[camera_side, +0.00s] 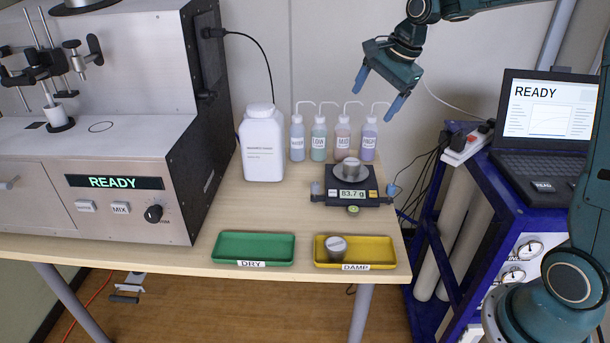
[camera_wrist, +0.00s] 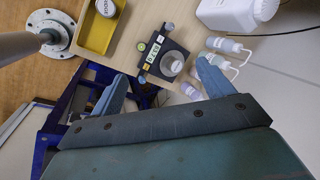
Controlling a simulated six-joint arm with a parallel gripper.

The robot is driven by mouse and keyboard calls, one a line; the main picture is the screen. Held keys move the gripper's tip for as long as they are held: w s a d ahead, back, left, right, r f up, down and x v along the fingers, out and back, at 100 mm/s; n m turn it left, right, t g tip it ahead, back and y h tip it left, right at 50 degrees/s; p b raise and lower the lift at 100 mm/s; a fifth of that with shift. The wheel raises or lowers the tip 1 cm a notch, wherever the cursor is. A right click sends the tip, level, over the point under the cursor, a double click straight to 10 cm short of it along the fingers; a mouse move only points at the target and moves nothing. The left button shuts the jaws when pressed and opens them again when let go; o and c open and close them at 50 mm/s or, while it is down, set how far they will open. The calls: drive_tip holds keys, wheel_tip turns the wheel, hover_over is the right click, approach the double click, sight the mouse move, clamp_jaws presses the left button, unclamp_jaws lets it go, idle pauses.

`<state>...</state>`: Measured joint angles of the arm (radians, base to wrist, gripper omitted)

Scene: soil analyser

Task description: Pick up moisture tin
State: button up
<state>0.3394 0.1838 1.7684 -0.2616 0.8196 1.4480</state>
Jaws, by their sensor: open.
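An empty green DRY tray (camera_side: 254,247) lies left of the yellow one. Several wash bottles (camera_side: 318,138) with thin spouts and a large white bottle (camera_side: 262,145) stand behind. The analyser (camera_side: 100,150) fills the left. A laptop (camera_side: 549,120) on a blue cart is at right.

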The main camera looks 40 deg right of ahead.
drive_tip(key=w+d+f+m, duration=0.5)
drive_tip(key=d+f+m, duration=0.2)
drive_tip(key=d+f, duration=0.1)
drive_tip(key=w+d+f+m+y, duration=0.1)
drive_tip(key=w+d+f+m, duration=0.5)
drive_tip(key=d+f, duration=0.2)
wheel_tip(320, 180, down, 2)
drive_tip(key=shift+w+d+f+m, duration=0.2)
drive_tip(key=shift+d+m, duration=0.05)
drive_tip(key=shift+m, duration=0.15)
drive_tip(key=shift+f, duration=0.1)
hover_over(352, 162)
drive_tip(key=s, duration=0.2)
drive_tip(key=shift+g, duration=0.3)
drive_tip(key=f, duration=0.6)
drive_tip(key=shift+d+f, duration=0.25)
drive_tip(key=shift+d, duration=0.1)
drive_tip(key=shift+w+f, duration=0.2)
drive_tip(key=shift+f, duration=0.4)
drive_tip(key=shift+x, duration=2.6)
